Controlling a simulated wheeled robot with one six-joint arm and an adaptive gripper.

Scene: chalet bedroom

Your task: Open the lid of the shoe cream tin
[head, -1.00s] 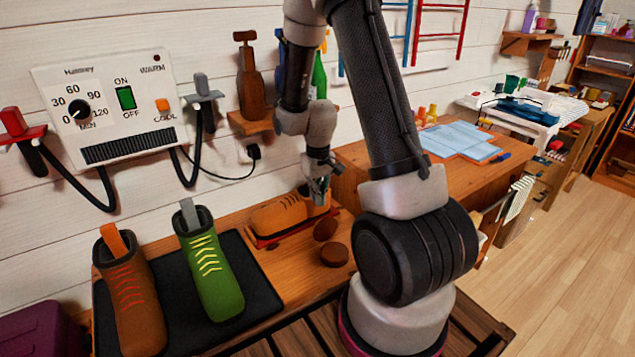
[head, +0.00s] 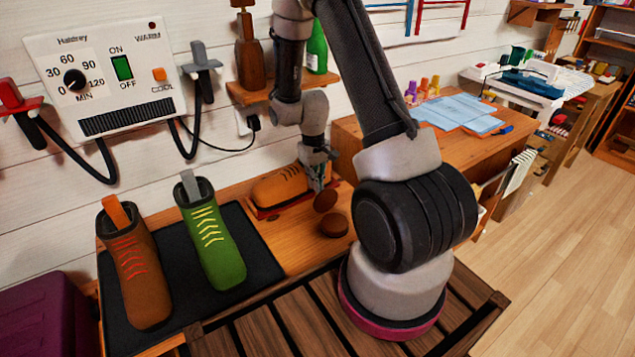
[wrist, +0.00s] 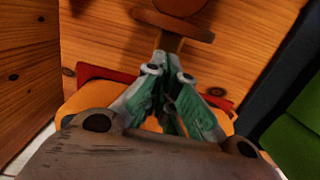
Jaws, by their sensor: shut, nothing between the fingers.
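The shoe cream tin appears to be the low, round brown tin (head: 333,225) on the wooden bench in the head view. A brown disc, apparently its lid (head: 325,199), stands tilted up at the tin's far side. In the wrist view the lid (wrist: 172,25) shows nearly edge-on, with part of the round tin (wrist: 182,5) beyond it. My gripper (head: 320,187) is shut and empty, pointing down just behind the lid. In the wrist view its fingertips (wrist: 169,62) are close to the lid. I cannot tell whether they touch it.
An orange shoe (head: 280,187) on a red base lies left of my gripper. A brown boot (head: 135,270) and a green boot (head: 211,240) stand on a black mat (head: 262,270). A dryer panel (head: 107,82) hangs on the wall. A desk (head: 455,140) stands right.

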